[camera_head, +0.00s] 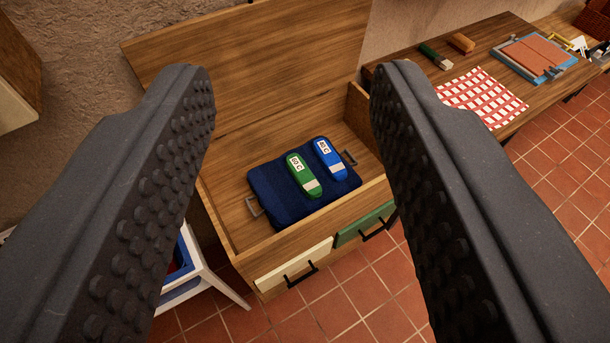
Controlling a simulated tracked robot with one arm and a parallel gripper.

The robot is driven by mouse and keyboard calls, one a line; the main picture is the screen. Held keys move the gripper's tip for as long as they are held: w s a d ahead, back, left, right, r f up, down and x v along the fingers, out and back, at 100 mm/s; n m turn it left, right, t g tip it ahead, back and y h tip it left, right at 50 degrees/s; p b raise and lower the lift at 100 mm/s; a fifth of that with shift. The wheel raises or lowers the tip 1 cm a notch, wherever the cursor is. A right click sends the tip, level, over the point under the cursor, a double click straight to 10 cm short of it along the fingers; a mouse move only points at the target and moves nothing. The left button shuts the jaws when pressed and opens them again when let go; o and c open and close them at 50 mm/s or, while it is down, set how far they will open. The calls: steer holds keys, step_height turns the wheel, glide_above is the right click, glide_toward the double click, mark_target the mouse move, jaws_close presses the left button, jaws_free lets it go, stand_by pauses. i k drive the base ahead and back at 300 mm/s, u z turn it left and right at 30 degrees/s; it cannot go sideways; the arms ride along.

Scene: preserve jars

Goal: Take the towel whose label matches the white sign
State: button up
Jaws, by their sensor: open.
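My gripper (295,75) is open and empty, its two dark studded fingers framing an open wooden chest (228,212). Inside the chest lies a dark blue padded, towel-like piece (268,198) with a metal handle at each end. On it lie a green rounded item (306,178) and, to its right, a blue one (334,166). Each has a white label with small dark characters ending in what looks like C; I cannot read them surely. A red-and-white checked cloth (483,98) lies on the table at right. I see no white sign.
The chest's raised lid (250,60) stands behind it. Its front has cream (293,262) and green (364,224) panels with black handles. A white-framed stand (200,275) is at lower left. The wooden table (410,75) holds a green-and-black item (436,56) and a blue-framed board (538,54).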

mark_target(309, 184)
steer(key=z, duration=1.85)
steer(key=i, duration=0.55)
steer(key=u, duration=2.15)
steer(key=i, duration=1)
steer(key=z, duration=0.05)
